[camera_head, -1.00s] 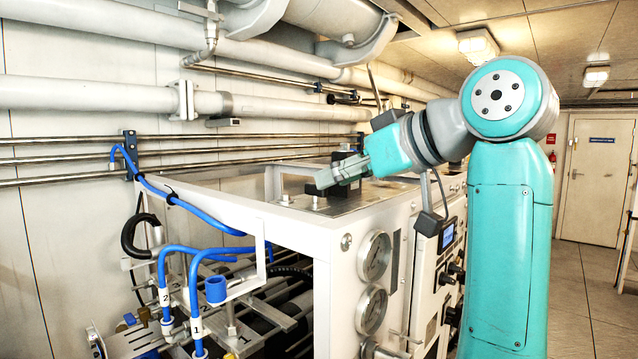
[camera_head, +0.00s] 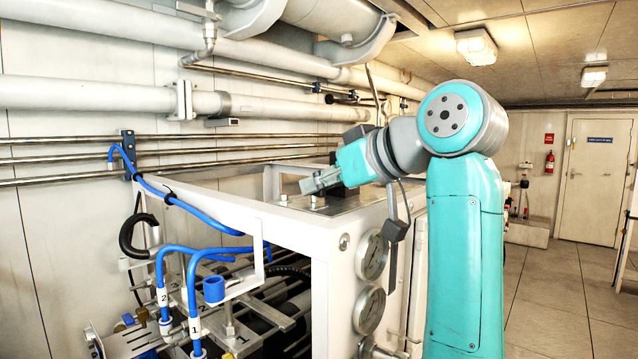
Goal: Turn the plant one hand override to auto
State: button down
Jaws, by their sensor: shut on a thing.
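My gripper (camera_head: 312,186) is at the end of my teal arm, low over the flat top of the white-framed watermaker skid (camera_head: 290,229). Its grey fingers point left and look shut. The thing between the fingers is too small and hidden to make out. A small bolt-like fitting (camera_head: 314,201) stands on the skid top just below the fingers; I cannot tell whether they touch it. I cannot make out the plant one hand override or its position. My arm covers most of the skid's front control panel.
Two round gauges (camera_head: 371,257) are on the skid's front, left of my arm. Blue hoses (camera_head: 203,220) and the white frame are at the left. Pipes run along the back wall. Open floor (camera_head: 552,270) lies right, towards a door (camera_head: 595,178).

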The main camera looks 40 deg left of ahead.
jog(key=shift+s+a+m+t, duration=0.1)
jog(key=shift+s+m+t, duration=0.05)
jog(key=shift+m+t, duration=0.7)
jog(key=shift+m+t+h, duration=0.9)
jog(key=shift+m+t, duration=0.55)
jog(key=shift+t, duration=0.2)
jog(key=c, duration=1.2)
grip_release()
jog(key=shift+s+r, duration=0.1)
jog(key=shift+v, duration=3.7)
